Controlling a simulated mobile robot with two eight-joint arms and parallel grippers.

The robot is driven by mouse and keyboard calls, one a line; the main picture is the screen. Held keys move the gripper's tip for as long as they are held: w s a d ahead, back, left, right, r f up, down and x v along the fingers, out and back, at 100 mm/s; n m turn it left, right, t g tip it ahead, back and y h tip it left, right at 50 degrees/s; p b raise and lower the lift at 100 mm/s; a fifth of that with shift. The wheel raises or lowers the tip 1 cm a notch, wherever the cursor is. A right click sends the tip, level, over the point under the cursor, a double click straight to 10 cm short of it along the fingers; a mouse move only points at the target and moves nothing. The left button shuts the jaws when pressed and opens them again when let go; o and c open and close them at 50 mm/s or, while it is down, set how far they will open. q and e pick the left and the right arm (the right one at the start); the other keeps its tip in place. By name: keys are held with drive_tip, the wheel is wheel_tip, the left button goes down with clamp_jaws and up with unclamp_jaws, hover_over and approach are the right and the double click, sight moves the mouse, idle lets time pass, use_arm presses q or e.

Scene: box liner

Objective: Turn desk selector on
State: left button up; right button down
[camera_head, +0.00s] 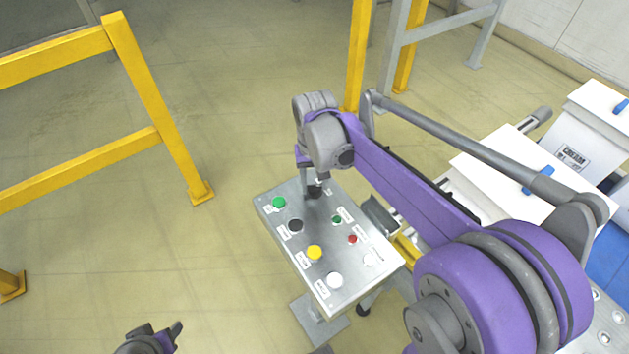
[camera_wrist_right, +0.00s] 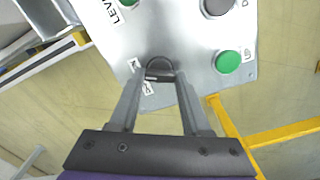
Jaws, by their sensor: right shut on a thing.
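The desk (camera_head: 306,268) is a silver control panel on a stand, with several coloured buttons. Its black selector knob (camera_head: 316,190) sits near the far corner, partly hidden by my right gripper (camera_head: 311,184). In the right wrist view the selector (camera_wrist_right: 159,66) shows between the fingertips of my right gripper (camera_wrist_right: 159,78), which is shut on it. The small labels beside the knob are too small to read clearly. My left gripper (camera_head: 160,338) is low at the bottom edge, away from the desk; its jaws are not clear.
Green (camera_head: 279,203), black (camera_head: 295,226), yellow (camera_head: 314,252) and white (camera_head: 335,280) buttons lie on the desk near the gripper. Yellow railings (camera_head: 150,95) stand to the left and behind. White boxes (camera_head: 510,165) are at the right.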

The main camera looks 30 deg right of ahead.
sight(314, 186)
drive_tip(key=shift+m, duration=0.4)
drive_tip(key=shift+c, duration=1.8)
unclamp_jaws()
wheel_tip(314, 186, up, 11)
drive_tip(key=shift+p, duration=0.4)
drive_tip(key=shift+f, duration=0.1)
